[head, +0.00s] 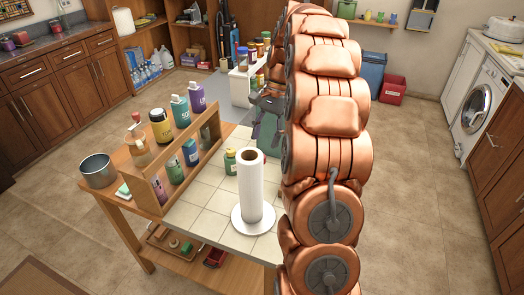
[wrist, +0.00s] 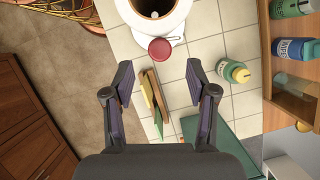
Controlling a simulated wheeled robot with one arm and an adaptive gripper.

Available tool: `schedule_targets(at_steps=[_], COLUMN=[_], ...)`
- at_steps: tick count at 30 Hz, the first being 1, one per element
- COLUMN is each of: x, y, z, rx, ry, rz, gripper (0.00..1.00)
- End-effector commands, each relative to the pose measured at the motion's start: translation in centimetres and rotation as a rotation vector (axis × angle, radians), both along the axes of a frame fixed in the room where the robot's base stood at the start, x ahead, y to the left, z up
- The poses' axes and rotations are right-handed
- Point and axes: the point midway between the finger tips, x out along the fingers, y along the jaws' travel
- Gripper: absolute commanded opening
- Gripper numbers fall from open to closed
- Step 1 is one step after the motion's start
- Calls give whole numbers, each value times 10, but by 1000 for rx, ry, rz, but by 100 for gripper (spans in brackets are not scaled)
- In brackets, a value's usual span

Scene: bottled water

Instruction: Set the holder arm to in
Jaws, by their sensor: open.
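A white paper towel roll (head: 250,187) stands upright on a round white base (head: 253,219) on the tiled table top. The roll (wrist: 178,14) is at the top of the wrist view, seen from above. A round red knob (wrist: 159,50) sits beside the roll there; it may be the end of the holder arm, but the arm itself cannot be made out. My gripper (wrist: 159,82) is open and empty, with the knob ahead of its fingertips and apart from them.
A small green-labelled bottle (head: 230,161) stands near the roll, also in the wrist view (wrist: 233,71). A wooden rack (head: 152,190) with several bottles is at the left. A green box (head: 268,134) stands behind the roll. Tiles in front of the rack are clear.

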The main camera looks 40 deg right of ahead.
Motion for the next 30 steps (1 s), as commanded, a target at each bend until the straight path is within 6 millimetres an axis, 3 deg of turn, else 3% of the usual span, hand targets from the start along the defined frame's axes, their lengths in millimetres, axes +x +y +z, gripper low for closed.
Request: schedule_targets(at_steps=[15, 30], x=[-5, -6], y=[18, 20], z=[-41, -49], rx=[2, 1], ry=[2, 0], rz=[2, 1], gripper=[57, 54])
